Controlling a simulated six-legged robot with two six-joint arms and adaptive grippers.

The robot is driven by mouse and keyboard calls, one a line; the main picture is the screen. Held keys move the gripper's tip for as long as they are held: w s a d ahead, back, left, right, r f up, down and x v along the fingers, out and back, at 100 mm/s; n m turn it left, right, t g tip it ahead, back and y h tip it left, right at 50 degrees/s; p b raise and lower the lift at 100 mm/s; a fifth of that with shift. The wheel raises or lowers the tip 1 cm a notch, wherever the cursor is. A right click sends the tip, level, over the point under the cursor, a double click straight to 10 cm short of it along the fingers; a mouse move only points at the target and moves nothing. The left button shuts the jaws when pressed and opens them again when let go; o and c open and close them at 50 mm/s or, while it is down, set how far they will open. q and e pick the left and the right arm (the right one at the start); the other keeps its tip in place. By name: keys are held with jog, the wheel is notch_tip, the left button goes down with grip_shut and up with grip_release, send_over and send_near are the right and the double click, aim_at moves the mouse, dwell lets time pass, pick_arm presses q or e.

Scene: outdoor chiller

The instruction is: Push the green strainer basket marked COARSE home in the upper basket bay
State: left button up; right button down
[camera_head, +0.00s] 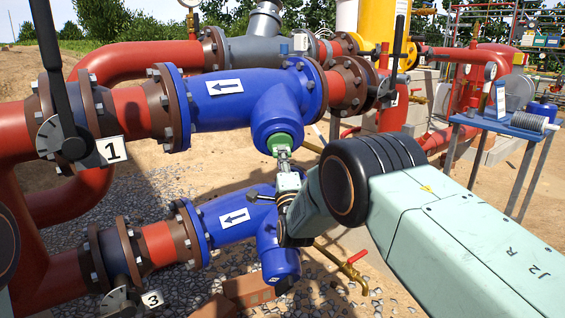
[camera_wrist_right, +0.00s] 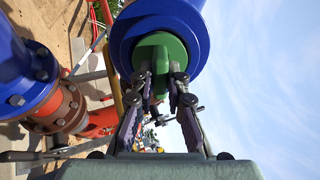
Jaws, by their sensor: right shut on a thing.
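The upper blue strainer body (camera_head: 237,98) has a white arrow plate, and its short branch tilts down toward me with the upper basket bay (camera_head: 277,128) at its end. The green strainer basket (camera_head: 280,141) is at the mouth of this bay, with only its green outer end showing. In the right wrist view the round green end (camera_wrist_right: 176,46) sits inside the blue bay rim (camera_wrist_right: 202,32). No COARSE marking is readable. My left gripper is out of view.
A red-handled tap (camera_head: 357,258) is below my right arm. A blue table (camera_head: 505,124) stands at the right.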

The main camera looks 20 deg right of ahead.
jog(key=shift+w+r, duration=0.15)
jog(key=shift+w, duration=0.2)
jog(key=c, duration=1.4)
grip_release()
jog(key=o, duration=0.6)
jog(key=shift+s, duration=0.1)
jog(key=p+v, duration=0.3)
jog(key=v, duration=0.4)
jog(key=shift+p, duration=0.3)
